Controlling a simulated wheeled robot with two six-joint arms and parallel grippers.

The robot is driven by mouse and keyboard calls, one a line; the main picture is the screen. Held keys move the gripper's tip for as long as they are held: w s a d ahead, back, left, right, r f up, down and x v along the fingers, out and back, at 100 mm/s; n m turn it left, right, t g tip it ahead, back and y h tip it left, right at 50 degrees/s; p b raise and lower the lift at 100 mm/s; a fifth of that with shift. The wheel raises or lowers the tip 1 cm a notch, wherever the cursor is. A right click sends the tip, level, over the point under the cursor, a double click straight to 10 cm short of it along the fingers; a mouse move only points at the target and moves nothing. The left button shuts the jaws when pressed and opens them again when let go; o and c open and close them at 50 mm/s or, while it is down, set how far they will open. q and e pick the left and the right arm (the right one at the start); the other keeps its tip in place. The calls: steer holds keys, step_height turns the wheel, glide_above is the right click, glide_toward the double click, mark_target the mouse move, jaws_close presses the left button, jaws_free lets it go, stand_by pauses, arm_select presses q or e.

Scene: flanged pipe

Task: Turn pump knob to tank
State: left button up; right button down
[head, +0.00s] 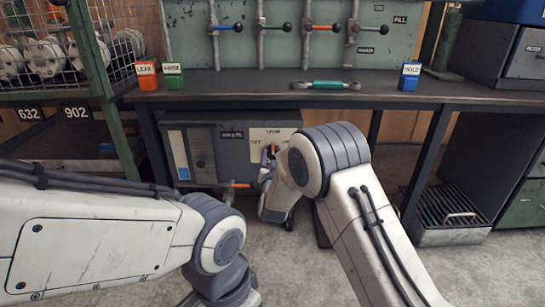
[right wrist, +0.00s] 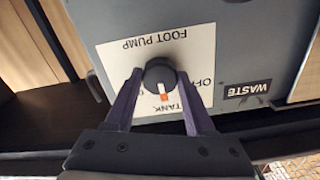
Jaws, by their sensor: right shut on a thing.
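The pump knob (right wrist: 160,74) is a round black knob with an orange-marked pointer, on a white label plate (right wrist: 115,60) that shows upside down in the right wrist view. The plate reads FOOT PUMP, OFF and TANK. The orange mark points at or very near TANK. My right gripper (right wrist: 160,76) is shut on the knob, one purple finger on each side. In the head view the right gripper (head: 269,160) is at the front of the grey pump box (head: 202,152) under the bench, partly hidden by my arm. My left gripper is out of view.
The workbench (head: 240,88) runs above the pump box. An orange-handled valve (head: 238,185) is low on the box. A vented unit (head: 452,210) stands right.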

stand_by(0.4)
steer(key=shift+c, duration=1.2)
jaws_free()
steer(key=s+p, duration=0.5)
steer(key=s, duration=0.5)
steer(key=shift+s, duration=0.25)
